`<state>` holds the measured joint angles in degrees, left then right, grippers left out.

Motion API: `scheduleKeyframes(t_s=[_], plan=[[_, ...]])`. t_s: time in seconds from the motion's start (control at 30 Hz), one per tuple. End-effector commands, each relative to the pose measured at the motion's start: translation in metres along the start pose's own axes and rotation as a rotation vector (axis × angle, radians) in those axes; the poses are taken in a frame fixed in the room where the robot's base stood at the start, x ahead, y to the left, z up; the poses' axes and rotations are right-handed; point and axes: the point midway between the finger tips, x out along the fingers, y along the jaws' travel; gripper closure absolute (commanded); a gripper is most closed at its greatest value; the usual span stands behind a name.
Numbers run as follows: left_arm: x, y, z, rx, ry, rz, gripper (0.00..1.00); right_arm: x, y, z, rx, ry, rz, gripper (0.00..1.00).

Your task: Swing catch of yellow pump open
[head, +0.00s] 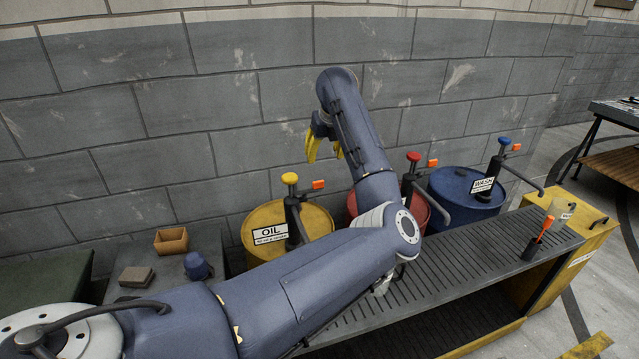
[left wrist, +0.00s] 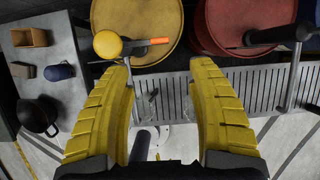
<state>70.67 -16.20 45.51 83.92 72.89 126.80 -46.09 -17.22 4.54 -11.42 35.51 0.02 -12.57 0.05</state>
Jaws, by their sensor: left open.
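The yellow pump has a round yellow knob (head: 289,178) on a dark post above the yellow drum labelled OIL (head: 262,222). Its catch, a short bar with an orange tip (head: 318,184), points right from the pump head. In the left wrist view the knob (left wrist: 107,44) and orange catch tip (left wrist: 159,41) lie just beyond the fingertips, the catch roughly between them. My left gripper (head: 325,148) is open and empty, above and near the pump; its yellow fingers also show in the wrist view (left wrist: 163,68). My right gripper is not seen.
A red-knobbed pump (head: 413,157) and a blue-knobbed pump (head: 504,142) stand to the right on red and blue drums. A slatted grey bench (head: 470,255) runs in front. A wooden box (head: 171,240) and a blue cup-like object (head: 197,266) sit left. The block wall is behind.

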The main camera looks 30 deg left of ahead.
Motion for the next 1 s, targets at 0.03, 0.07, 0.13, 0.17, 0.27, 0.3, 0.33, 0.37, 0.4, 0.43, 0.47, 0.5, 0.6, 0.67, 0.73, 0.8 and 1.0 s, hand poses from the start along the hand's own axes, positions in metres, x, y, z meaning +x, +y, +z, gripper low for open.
scheduleKeyframes(t_s=[0.03, 0.07, 0.13, 0.17, 0.27, 0.3, 0.33, 0.37, 0.4, 0.43, 0.47, 0.5, 0.6, 0.67, 0.73, 0.8, 1.0], plan=[[0.010, 0.002, 0.000, 0.002, 0.002, 0.004, 0.42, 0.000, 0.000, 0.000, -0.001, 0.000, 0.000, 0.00], [0.016, 0.002, 0.000, 0.003, 0.002, 0.005, 0.42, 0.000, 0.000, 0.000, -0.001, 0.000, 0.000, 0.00], [0.029, 0.002, 0.000, 0.002, 0.002, 0.005, 0.42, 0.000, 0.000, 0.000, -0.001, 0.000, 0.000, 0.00], [0.034, 0.002, 0.000, 0.002, 0.002, 0.005, 0.42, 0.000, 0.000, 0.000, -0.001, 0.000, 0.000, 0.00], [0.052, 0.001, 0.000, 0.002, 0.001, 0.005, 0.42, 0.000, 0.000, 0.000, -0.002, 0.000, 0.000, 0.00], [0.060, 0.002, 0.000, 0.002, 0.001, 0.006, 0.42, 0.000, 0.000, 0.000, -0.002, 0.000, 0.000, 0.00], [0.066, 0.002, 0.000, 0.002, 0.001, 0.005, 0.42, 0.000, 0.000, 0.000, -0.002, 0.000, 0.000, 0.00], [0.071, 0.002, 0.000, 0.002, 0.001, 0.006, 0.42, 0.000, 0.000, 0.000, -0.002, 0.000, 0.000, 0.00], [0.078, 0.002, 0.000, 0.002, 0.002, 0.005, 0.42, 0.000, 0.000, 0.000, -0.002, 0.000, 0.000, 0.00], [0.084, 0.002, 0.000, 0.002, 0.001, 0.006, 0.42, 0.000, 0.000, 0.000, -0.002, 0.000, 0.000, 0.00], [0.089, 0.002, 0.000, 0.003, 0.001, 0.005, 0.42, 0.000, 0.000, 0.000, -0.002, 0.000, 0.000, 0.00], [0.096, 0.002, 0.000, 0.001, 0.002, 0.005, 0.42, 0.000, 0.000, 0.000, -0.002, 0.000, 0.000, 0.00], [0.111, 0.001, 0.000, 0.002, 0.002, 0.004, 0.42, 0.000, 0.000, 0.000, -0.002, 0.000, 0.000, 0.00], [0.119, 0.002, 0.000, 0.002, 0.000, 0.004, 0.42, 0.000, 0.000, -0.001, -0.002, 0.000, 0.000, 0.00], [0.128, 0.002, 0.000, 0.002, 0.000, 0.005, 0.42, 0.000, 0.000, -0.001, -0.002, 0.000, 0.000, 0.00], [0.135, 0.002, 0.000, 0.001, 0.000, 0.004, 0.42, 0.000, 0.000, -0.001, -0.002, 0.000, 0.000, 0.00], [0.147, 0.001, 0.000, 0.001, 0.000, 0.003, 0.42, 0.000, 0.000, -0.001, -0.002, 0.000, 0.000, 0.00]])
